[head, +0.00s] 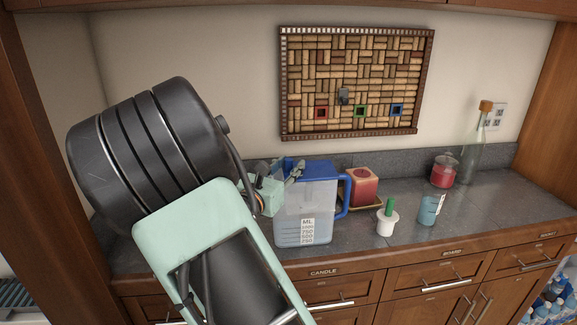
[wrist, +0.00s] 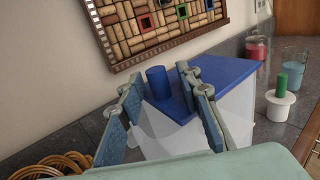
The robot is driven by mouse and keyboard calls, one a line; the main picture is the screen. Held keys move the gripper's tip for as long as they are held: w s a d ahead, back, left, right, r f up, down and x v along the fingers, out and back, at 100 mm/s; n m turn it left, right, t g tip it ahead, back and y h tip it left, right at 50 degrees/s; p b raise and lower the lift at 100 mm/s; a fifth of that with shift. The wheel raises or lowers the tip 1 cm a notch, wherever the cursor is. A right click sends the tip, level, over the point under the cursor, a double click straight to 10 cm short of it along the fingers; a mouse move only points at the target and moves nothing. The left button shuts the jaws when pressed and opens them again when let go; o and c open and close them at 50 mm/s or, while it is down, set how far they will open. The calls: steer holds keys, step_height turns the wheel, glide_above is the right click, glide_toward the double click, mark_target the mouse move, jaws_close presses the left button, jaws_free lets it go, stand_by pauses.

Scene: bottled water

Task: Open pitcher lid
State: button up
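The pitcher (head: 308,212) is a clear, squarish jug with a measuring label, a blue handle (head: 344,197) and a blue lid (head: 318,166), standing on the counter. The wrist view shows the flat blue lid (wrist: 228,78) lying across the top of the clear body (wrist: 241,104). A short blue cylinder (wrist: 157,82) stands up at the lid's left end. My gripper (head: 289,172) is at the pitcher's upper left. In the wrist view its fingers (wrist: 158,84) are spread, with the cylinder showing between them. The right finger overlaps the lid; I cannot tell whether it touches.
A red candle (head: 364,188), a white pot with a green stick (head: 387,222), a blue cup (head: 429,211), a red jar (head: 443,171) and a tall bottle (head: 473,150) stand to the right. A cork board (head: 350,84) hangs behind. The counter's front right is clear.

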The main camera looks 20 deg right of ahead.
steer(key=shift+c, duration=0.3)
jaws_close()
steer(key=shift+r, duration=0.15)
